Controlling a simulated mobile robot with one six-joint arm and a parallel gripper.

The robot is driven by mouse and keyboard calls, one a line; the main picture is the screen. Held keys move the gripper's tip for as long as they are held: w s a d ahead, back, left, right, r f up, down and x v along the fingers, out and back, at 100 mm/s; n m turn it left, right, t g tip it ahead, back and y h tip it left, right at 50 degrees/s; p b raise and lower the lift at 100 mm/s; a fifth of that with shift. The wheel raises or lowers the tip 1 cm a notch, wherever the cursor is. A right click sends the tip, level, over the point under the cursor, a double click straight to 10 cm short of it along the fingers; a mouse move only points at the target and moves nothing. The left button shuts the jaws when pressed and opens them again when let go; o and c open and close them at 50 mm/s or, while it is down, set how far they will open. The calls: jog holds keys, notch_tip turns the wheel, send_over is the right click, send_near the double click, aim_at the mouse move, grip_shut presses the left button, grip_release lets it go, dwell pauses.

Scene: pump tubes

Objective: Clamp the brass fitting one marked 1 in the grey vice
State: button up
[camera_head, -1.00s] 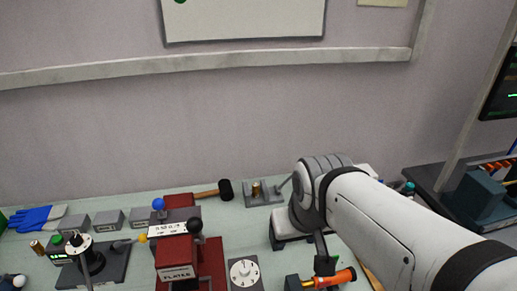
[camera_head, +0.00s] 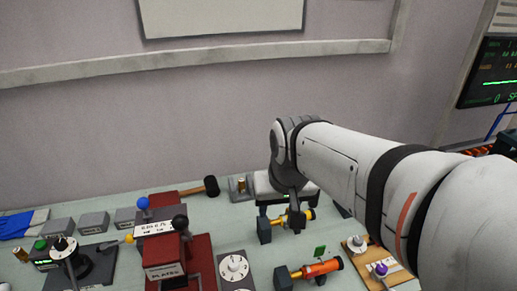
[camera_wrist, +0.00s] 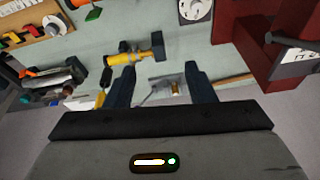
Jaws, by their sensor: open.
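The grey vice (camera_head: 233,188) stands at the back of the bench, partly behind my arm in the head view. A brass fitting (camera_head: 241,186) stands upright in it, and it also shows in the wrist view (camera_wrist: 175,87). I cannot tell whether the jaws touch it. A second brass fitting (camera_head: 20,254) stands at the far left. No number is readable on either. My gripper (camera_wrist: 160,76) is open and empty; the vice's fitting shows between its fingers in the picture, but farther off. In the head view my arm largely hides the gripper.
A yellow pump tube (camera_head: 291,219) on a dark block lies near the left finger in the wrist view. An orange tube (camera_head: 322,267), a dial (camera_head: 234,267) and a red press (camera_head: 166,255) stand in front. A mallet (camera_head: 210,186) lies left of the vice.

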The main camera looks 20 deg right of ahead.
jog(key=w+d+f+m, duration=0.1)
jog(key=w+d+m, duration=0.2)
jog(key=w, duration=0.8)
jog(key=w+d+m, duration=0.3)
jog(key=w+d, duration=0.1)
jog(key=w, duration=0.7)
jog(key=w+d+f+m+g+y, duration=0.1)
jog(key=w+d+f+m, duration=0.1)
jog(key=w+d+f, duration=0.35)
jog(key=w+d+f+m, duration=0.2)
jog(key=w+d+f, duration=0.1)
jog(key=w+f, duration=0.4)
jog(key=shift+w+p+x, duration=0.2)
jog(key=shift+p+x, duration=0.5)
jog(key=shift+x, duration=1.05)
jog(key=shift+w+p+x, duration=0.25)
jog(key=shift+p+x, duration=0.4)
jog(key=shift+x, duration=1.05)
jog(key=shift+c, duration=0.6)
grip_shut()
